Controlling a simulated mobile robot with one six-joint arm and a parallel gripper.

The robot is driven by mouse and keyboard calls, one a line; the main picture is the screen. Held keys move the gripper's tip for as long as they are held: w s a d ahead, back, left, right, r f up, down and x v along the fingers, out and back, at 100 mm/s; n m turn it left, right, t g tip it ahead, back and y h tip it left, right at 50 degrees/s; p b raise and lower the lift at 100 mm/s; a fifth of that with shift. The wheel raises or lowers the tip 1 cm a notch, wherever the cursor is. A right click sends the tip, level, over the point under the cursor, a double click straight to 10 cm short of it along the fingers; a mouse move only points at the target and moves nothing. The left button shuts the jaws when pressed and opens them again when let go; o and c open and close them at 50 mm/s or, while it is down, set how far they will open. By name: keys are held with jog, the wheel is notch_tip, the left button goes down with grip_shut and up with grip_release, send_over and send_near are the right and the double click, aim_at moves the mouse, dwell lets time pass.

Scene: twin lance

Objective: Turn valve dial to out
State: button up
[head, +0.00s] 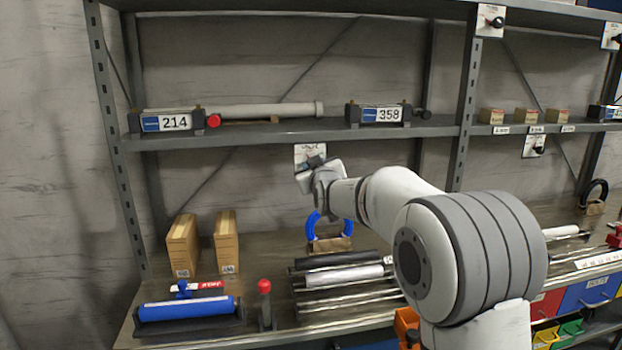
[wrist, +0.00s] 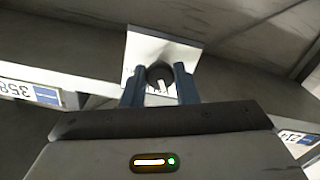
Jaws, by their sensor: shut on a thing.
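The valve dial (wrist: 158,74) is a round black knob with a white pointer mark, on a white plate (wrist: 145,50) at the shelf edge. In the wrist view the two blue-grey fingers of my gripper (wrist: 159,86) stand on either side of the dial, shut on it. The pointer mark points down in that view, toward my gripper. In the head view the plate (head: 308,150) hangs under the middle shelf, and my gripper (head: 312,165) covers its lower part and the dial. The plate's lettering is too small to read.
The shelf (head: 270,133) above bears boxes labelled 214 (head: 172,122) and 358 (head: 380,114) and a grey tube (head: 268,110). Below are a blue ring (head: 330,228), cardboard boxes (head: 183,246) and rollers (head: 345,275). Another dial plate (head: 534,146) hangs at right.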

jog(key=n+b, duration=0.2)
jog(key=n, duration=0.3)
jog(key=shift+n, duration=0.4)
dwell(0.3)
jog(key=o, duration=1)
jog(key=shift+b, duration=0.3)
jog(key=b+v, duration=0.1)
jog(key=v, duration=0.6)
jog(key=shift+s+d+r, duration=0.1)
jog(key=shift+s+d, duration=0.05)
jog(key=shift+s, duration=0.25)
